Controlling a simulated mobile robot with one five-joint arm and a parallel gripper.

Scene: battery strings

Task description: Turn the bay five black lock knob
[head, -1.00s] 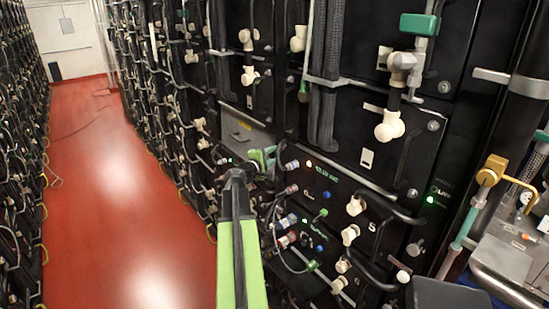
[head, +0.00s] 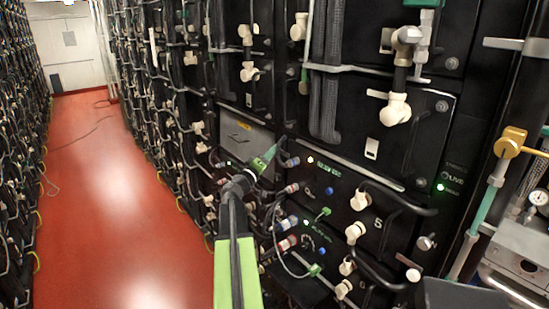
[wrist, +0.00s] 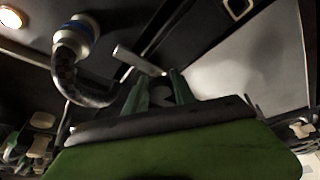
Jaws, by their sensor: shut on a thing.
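My gripper (head: 268,158) reaches up to the front of the rack, at the left end of the lit control panel and right of a grey panel. In the wrist view its two green fingers (wrist: 160,88) are shut on a small dark rounded piece (wrist: 162,96), which looks like the black lock knob. The fingers hide most of it, so its angle cannot be told. Bay five's front (head: 398,232) carries a pale "5" and lies to the right of my gripper.
A silver bar (wrist: 138,60) is close by the fingers. A grey-blue connector with a braided hose (wrist: 77,38) is at upper left. Cables and white elbow fittings (head: 361,198) crowd the rack. The red aisle floor (head: 125,210) on the left is clear apart from a thin cable.

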